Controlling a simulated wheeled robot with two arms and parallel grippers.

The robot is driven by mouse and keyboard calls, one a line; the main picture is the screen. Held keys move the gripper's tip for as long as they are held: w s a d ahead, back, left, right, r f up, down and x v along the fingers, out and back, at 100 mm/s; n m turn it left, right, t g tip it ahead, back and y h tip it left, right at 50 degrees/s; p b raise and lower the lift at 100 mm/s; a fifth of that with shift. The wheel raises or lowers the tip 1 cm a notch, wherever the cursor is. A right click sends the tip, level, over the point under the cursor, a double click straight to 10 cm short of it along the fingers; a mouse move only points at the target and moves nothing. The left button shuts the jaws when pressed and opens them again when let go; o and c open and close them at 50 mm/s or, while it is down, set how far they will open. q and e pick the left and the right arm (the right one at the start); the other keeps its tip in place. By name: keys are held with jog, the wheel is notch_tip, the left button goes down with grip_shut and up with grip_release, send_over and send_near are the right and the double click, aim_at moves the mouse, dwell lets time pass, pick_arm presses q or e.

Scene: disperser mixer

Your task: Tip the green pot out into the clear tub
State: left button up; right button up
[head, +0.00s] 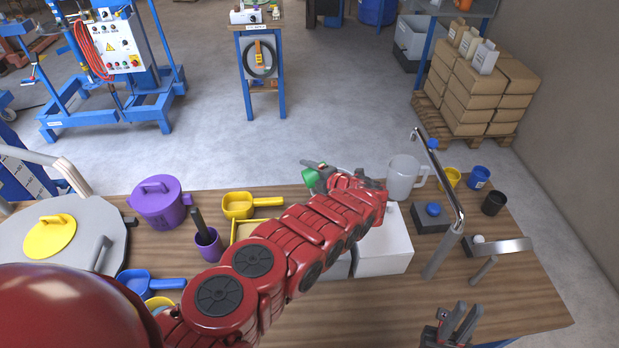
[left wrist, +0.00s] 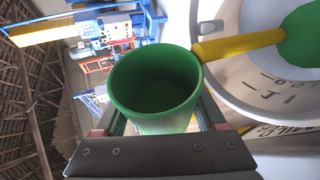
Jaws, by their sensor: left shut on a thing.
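The green pot (head: 310,177) is at the far edge of the table, in my left gripper (head: 328,180). In the left wrist view the pot (left wrist: 155,85) shows its open mouth, and no contents show inside. The room looks turned sideways there, so the pot appears tipped. The clear tub (head: 403,176), with a handle, stands right of that gripper; a clear wall with marks (left wrist: 262,85) beside the pot appears to be it. A yellow band (left wrist: 240,45) runs from the pot's rim to a green patch (left wrist: 303,38) inside; stream or solid, I cannot tell. My right gripper (head: 460,322) is open and empty.
A white box (head: 385,245) stands below the tub. A metal stand (head: 440,180) with a bent arm rises to the right. A purple pot (head: 160,203) and yellow scoop (head: 238,205) stand left. Small cups (head: 479,177) stand at the far right.

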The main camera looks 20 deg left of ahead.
pick_arm(q)
jog(key=shift+f+y+b, duration=0.25)
jog(key=shift+y+b, duration=0.05)
jog(key=shift+b, duration=1.15)
jog(key=m+y+b, duration=0.1)
jog(key=b, duration=0.3)
jog(key=shift+d+g+b, duration=0.15)
jog(key=shift+g+b, duration=0.15)
jog(key=shift+b, duration=0.05)
jog(key=m+b, duration=0.1)
jog(key=b, duration=0.2)
jog(key=m+y+b, duration=0.1)
jog(key=b, duration=0.2)
jog(key=shift+w+d+r, duration=0.2)
jog(key=shift+r, duration=0.2)
jog(key=shift+w+r+m+y+b, duration=0.1)
jog(key=shift+r+m+y+b, duration=0.2)
jog(key=shift+b, duration=0.8)
jog(key=shift+r, duration=0.1)
